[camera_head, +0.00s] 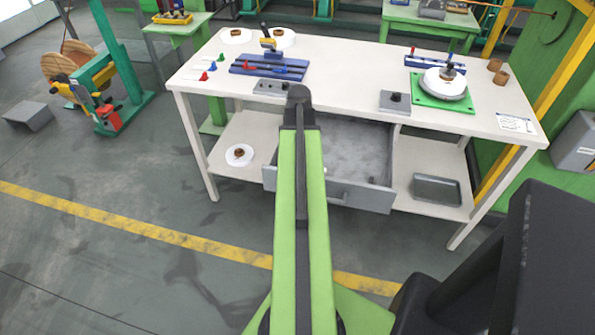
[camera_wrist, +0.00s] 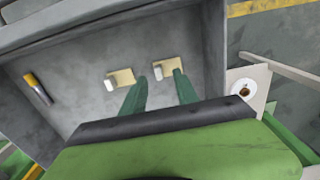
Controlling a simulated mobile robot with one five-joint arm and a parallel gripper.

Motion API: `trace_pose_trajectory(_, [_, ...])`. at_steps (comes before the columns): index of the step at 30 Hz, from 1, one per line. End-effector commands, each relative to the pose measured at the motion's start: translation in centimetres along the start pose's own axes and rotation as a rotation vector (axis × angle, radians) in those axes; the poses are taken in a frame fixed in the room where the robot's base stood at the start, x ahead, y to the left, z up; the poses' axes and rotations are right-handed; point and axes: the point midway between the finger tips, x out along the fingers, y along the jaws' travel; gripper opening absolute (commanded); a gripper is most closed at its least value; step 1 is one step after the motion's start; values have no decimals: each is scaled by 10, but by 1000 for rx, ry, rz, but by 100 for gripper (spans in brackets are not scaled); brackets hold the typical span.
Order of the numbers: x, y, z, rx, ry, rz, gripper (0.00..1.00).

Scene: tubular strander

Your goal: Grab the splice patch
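In the wrist view, one patch (camera_wrist: 123,76) lies left of my gripper (camera_wrist: 159,77), and the other patch (camera_wrist: 169,67) lies just beyond and partly between the fingertips. I cannot tell which is the splice patch, or whether a finger touches either one. My gripper is open, its two green fingers apart with nothing held. In the head view my arm hides the gripper and the patches.
A yellow and dark marker-like stick (camera_wrist: 38,88) lies at the drawer's left. Drawer walls surround the fingers. The white workbench (camera_head: 340,70) stands above the drawer. A white disc (camera_head: 239,163) lies on the lower shelf at left, a grey tray (camera_head: 437,190) at right.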

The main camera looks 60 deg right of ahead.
Motion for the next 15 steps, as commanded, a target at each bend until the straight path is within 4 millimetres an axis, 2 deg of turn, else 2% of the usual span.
trace_pose_trajectory(1, [19,0,0,0,0,0,36])
trace_pose_trajectory(4, [32,0,0,0,0,0,36])
trace_pose_trajectory(12, [29,0,0,-1,0,0,35])
trace_pose_trajectory(15, [29,-1,0,-1,0,0,22])
